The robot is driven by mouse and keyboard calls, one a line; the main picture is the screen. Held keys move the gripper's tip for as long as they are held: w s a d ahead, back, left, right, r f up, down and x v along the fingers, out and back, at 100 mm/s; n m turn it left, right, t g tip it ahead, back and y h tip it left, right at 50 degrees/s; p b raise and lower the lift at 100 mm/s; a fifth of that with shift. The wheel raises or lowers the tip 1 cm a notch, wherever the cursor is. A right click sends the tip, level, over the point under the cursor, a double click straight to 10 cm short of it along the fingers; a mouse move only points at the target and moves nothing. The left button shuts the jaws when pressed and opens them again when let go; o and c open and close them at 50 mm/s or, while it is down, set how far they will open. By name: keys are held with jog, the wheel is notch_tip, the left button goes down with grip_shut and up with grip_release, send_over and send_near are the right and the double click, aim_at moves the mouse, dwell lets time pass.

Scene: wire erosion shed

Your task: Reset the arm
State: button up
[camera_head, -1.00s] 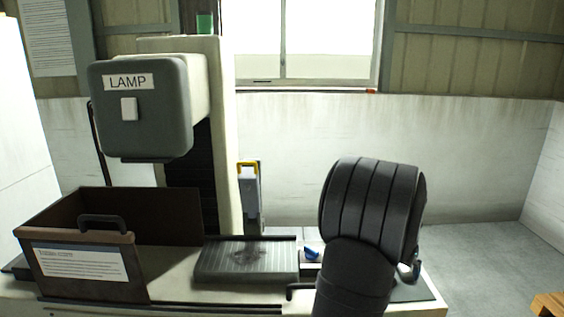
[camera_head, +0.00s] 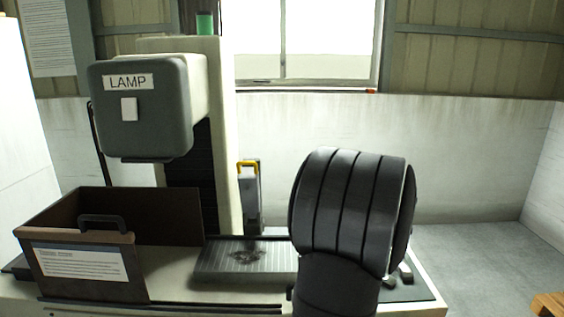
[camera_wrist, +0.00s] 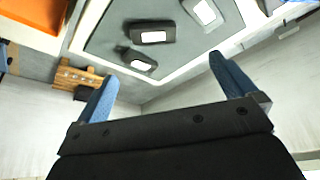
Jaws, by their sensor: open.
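My gripper (camera_wrist: 164,68) is open, with two blue fingers spread wide and nothing between them in the wrist view. Beyond the fingertips lies a grey mat (camera_wrist: 115,25) with a pale border. In the head view my dark arm stands at the centre right and hides the gripper. Part of a block (camera_head: 405,273) shows just right of the arm.
A brown open bin (camera_head: 140,280) with a handle stands at the left. A grey machine head marked LAMP (camera_head: 150,110) hangs above it. A ribbed plate (camera_head: 225,262) lies left of my arm. A wooden pallet (camera_head: 548,305) is at the lower right. The floor between is clear.

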jog(key=w+a+r+n+y, duration=0.1)
jog(key=w+a+n, duration=0.2)
jog(key=a, duration=1.1)
jog(key=w+a+r+n+y, duration=0.1)
jog(key=w+a+n, duration=0.2)
jog(key=a, duration=1.2)
jog(key=shift+w+a+t, duration=0.15)
jog(key=shift+w+t, duration=0.25)
jog(key=shift+w, duration=0.15)
jog(key=s+d+r+m+g, duration=0.2)
jog(key=s+d+r+m, duration=0.2)
jog(key=s+d+m, duration=0.7)
jog(key=s+d+r+m+g, duration=0.3)
jog(key=s+d+m, duration=0.4)
jog(key=s+d, duration=0.45)
notch_tip(320, 180, down, 10)
jog(key=w+d, duration=0.1)
jog(key=shift+w+d+r, duration=0.25)
jog(key=shift+w+d, duration=0.1)
jog(key=shift+w, duration=0.05)
jog(key=shift+r, duration=0.1)
